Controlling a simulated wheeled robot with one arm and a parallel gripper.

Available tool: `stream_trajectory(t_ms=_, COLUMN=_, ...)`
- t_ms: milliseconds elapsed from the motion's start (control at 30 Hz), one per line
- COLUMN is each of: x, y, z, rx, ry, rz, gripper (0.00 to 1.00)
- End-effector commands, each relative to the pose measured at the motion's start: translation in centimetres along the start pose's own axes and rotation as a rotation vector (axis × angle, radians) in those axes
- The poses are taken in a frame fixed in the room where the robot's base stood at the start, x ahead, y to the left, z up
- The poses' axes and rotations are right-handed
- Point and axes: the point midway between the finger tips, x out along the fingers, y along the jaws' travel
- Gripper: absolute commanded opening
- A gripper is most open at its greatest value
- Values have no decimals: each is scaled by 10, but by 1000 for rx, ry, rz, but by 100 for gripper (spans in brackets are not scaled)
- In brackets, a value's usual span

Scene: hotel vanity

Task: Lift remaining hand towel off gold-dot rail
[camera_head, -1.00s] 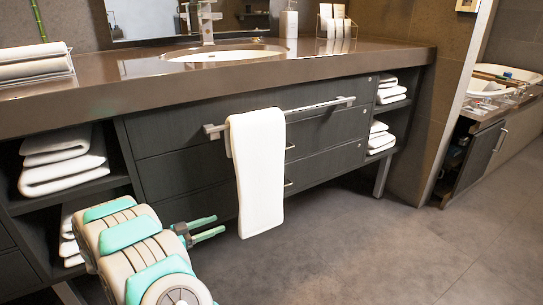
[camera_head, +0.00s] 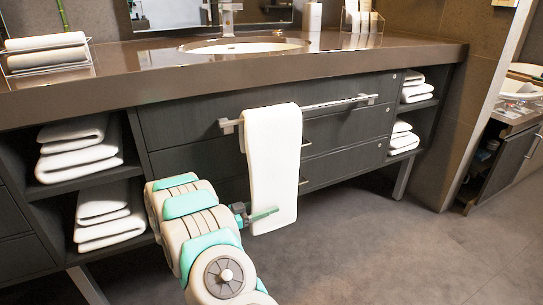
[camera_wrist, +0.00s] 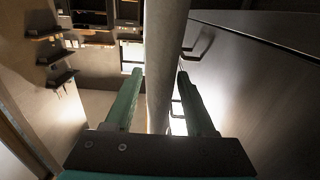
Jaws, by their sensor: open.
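A white hand towel (camera_head: 272,150) hangs over the left part of the metal rail (camera_head: 340,103) on the vanity front. The rail looks silver-grey; I can make out no gold dot. My gripper (camera_head: 264,215) is at the towel's lower left edge, one green finger in front of the cloth and the other hidden. In the wrist view my gripper (camera_wrist: 160,72) is open, with the towel (camera_wrist: 167,35) seen edge-on between its two fingers. Gaps show on both sides of the cloth near the tips, so it is not clamped.
Dark drawers (camera_head: 190,125) stand close behind the towel. Folded towels fill the left shelves (camera_head: 80,150) and right shelves (camera_head: 403,138). The countertop (camera_head: 420,57) overhangs above. The floor (camera_head: 400,250) in front and to the right is clear.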

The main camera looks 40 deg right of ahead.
Motion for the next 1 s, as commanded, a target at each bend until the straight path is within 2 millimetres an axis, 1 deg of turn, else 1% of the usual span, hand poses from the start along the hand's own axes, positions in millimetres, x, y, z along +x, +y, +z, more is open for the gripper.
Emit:
stream_trajectory(t_ms=33, x=6, y=0, z=0, rx=0, ry=0, rz=2, gripper=55)
stream_trajectory(t_ms=133, x=10, y=0, z=0, rx=0, ry=-1, rz=1, gripper=55)
stream_trajectory(t_ms=400, x=12, y=0, z=0, rx=0, ry=-1, rz=0, gripper=55)
stream_trajectory(t_ms=800, x=11, y=0, z=0, rx=0, ry=-2, rz=0, gripper=10)
stream_trajectory(t_ms=900, x=11, y=0, z=0, rx=0, ry=-2, rz=0, gripper=0)
stream_trajectory(t_ms=1000, x=11, y=0, z=0, rx=0, ry=-2, rz=0, gripper=0)
